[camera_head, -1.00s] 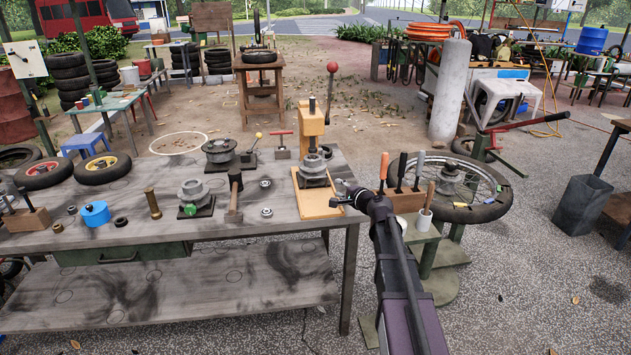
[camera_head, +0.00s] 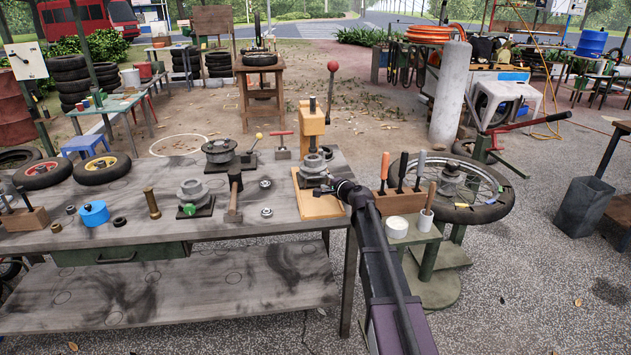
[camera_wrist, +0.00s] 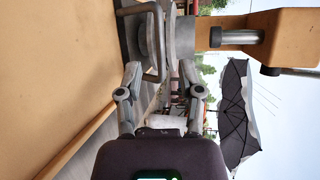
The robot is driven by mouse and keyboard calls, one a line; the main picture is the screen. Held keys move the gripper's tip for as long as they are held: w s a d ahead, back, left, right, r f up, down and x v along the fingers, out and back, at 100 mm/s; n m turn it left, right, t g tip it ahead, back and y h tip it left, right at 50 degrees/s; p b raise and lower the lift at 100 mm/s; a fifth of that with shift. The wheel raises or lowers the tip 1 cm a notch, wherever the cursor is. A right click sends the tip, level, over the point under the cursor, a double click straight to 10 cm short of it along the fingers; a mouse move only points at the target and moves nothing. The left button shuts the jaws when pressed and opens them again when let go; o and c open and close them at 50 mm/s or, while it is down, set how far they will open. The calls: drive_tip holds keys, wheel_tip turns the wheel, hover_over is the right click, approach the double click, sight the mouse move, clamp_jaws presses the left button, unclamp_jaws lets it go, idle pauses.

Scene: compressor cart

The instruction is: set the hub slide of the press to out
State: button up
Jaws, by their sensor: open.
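The press is an orange frame (camera_head: 311,120) on a wooden base board (camera_head: 318,206), standing at the right end of the workbench. A grey hub (camera_head: 312,168) sits on the slide under the ram. In the wrist view, which is turned sideways, the base board (camera_wrist: 55,70) fills the left, and the ram (camera_wrist: 235,37) shows top right. A grey bar-shaped handle (camera_wrist: 152,45) of the slide is just ahead of the fingers. My gripper (camera_head: 327,189) is at the front right of the hub. In the wrist view my gripper (camera_wrist: 160,78) is open, its fingers apart near the handle.
A wooden block with file handles (camera_head: 402,200), a white roll (camera_head: 397,227) and a wheel (camera_head: 470,190) stand to the right.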

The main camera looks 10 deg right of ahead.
sight(314, 172)
drive_tip(key=shift+b+x, duration=0.35)
drive_tip(key=shift+x, duration=2.05)
clamp_jaws()
